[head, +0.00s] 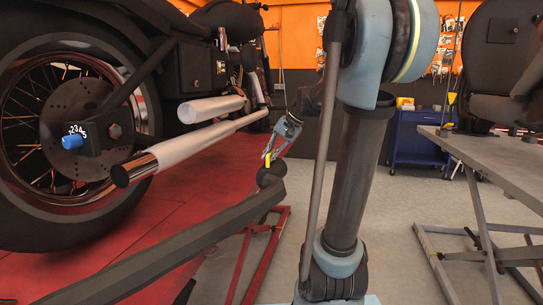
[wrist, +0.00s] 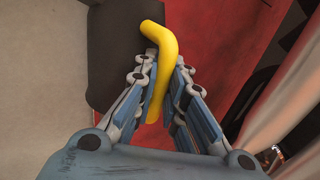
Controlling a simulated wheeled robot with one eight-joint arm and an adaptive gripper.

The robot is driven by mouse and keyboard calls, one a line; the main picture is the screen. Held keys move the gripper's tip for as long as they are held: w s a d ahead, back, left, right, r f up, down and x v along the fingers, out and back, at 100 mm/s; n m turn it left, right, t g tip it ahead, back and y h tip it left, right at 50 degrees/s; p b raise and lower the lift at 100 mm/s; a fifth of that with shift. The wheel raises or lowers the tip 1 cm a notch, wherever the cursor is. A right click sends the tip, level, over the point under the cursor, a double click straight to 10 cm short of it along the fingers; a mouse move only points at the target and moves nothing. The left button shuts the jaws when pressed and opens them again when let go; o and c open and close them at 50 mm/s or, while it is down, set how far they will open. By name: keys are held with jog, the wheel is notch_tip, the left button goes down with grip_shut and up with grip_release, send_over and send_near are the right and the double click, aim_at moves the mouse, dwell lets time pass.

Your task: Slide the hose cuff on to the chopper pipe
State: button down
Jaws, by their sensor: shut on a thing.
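The motorcycle's silver exhaust pipes are left of centre in the head view. The lower pipe (head: 185,147) ends in a dark tip facing the lower left, and a shorter pipe (head: 210,109) lies above it. The black hose cuff (head: 270,175) is to the right of the pipe ends and apart from them. It also shows in the wrist view (wrist: 112,60), with a bent yellow handle (wrist: 158,50) on it. My gripper (head: 270,155) is shut on this yellow handle; its fingers (wrist: 163,95) lie on both sides of it. The cuff's opening is hidden.
The rear wheel (head: 60,215) and a blue knob (head: 72,142) are at the left. A red lift (head: 60,275) lies under the motorcycle. A grey lift table (head: 490,165) and blue cart (head: 418,138) are at the right.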

jog(key=s+a, duration=0.2)
jog(key=s, duration=0.5)
jog(key=shift+a, duration=0.3)
dwell(0.3)
